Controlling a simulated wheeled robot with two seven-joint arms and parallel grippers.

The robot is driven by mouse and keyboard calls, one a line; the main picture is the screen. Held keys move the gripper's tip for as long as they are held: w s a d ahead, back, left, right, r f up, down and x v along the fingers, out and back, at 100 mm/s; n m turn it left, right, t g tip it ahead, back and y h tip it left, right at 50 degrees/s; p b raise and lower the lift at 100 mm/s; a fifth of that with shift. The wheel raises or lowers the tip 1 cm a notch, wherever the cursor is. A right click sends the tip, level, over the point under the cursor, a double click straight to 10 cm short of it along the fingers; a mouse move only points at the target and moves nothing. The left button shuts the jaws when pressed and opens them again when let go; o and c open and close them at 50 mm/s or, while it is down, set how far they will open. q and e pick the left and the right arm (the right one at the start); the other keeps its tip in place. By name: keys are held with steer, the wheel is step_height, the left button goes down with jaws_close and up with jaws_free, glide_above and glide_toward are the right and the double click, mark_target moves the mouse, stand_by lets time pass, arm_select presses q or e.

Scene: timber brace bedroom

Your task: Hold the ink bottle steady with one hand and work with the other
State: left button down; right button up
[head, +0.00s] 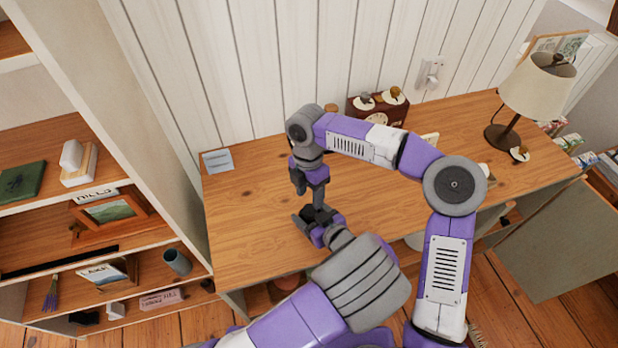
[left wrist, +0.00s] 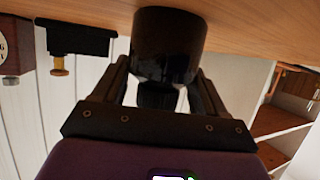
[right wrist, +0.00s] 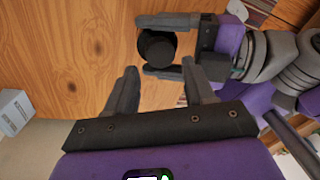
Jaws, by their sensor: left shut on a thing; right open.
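The dark ink bottle (left wrist: 168,45) stands upright on the wooden desk, upside down in the left wrist view, with its black cap (left wrist: 158,97) facing away from the desk. My left gripper (head: 308,218) is shut on the bottle, one finger on each side. In the right wrist view the round black bottle top (right wrist: 157,47) shows between the left gripper's fingers (right wrist: 167,46). My right gripper (head: 310,192) points down above the bottle. Its two fingers (right wrist: 160,75) are apart with nothing between them. In the head view the grippers mostly hide the bottle.
A red-brown clock box (head: 378,110) stands at the back, and a lamp (head: 540,88) at the right. A shelf unit (head: 150,140) borders the desk's left end.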

mark_target(310, 209)
steer(key=shift+s+f, duration=0.2)
steer(key=shift+f, duration=1.05)
steer(key=shift+s+f, duration=0.2)
steer(key=shift+f, duration=1.05)
steer(key=shift+c, duration=0.4)
steer(key=c, duration=0.8)
steer(key=m, duration=0.4)
steer(key=shift+d+m+y, duration=0.2)
steer(key=shift+m+y, duration=0.2)
steer(key=m, duration=0.5)
steer(key=shift+y, duration=0.4)
